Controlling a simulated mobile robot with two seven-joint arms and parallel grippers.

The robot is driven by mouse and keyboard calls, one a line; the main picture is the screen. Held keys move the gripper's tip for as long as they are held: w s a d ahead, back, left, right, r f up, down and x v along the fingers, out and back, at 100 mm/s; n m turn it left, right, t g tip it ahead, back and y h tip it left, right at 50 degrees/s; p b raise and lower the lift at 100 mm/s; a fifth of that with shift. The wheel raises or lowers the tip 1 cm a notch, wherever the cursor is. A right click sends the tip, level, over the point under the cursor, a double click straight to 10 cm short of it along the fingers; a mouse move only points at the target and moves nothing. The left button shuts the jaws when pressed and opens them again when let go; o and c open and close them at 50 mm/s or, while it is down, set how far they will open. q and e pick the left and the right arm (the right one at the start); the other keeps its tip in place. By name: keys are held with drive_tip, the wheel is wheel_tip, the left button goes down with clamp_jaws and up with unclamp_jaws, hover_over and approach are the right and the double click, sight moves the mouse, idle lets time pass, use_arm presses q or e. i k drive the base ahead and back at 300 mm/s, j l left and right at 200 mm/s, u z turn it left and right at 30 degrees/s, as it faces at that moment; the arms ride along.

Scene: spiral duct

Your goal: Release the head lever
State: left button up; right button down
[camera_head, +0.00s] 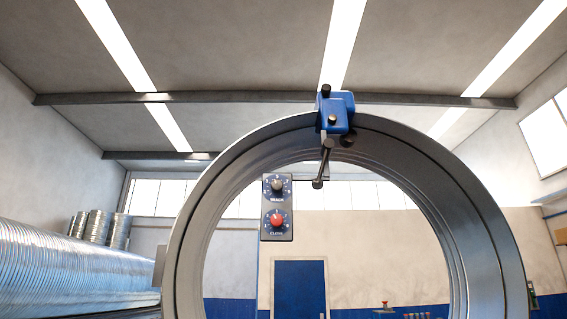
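A large grey metal ring (190,225) stands upright in front of me. A blue head block (340,108) is mounted on top of the ring, with black knobs on it. A dark lever (323,165) hangs down from the block, its lower end inside the ring's opening and slightly tilted. I cannot tell from this view whether the lever is locked or released. Neither of my grippers is in view.
A dark control panel (277,207) with a grey knob and a red knob shows in the ring's opening. Shiny spiral ducts (70,270) lie along the left. A blue door (300,289) is in the far wall. The space above the ring looks clear.

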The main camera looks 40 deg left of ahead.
sight(328, 144)
drive_tip(key=k+j+u, duration=0.1)
drive_tip(key=u, duration=0.9)
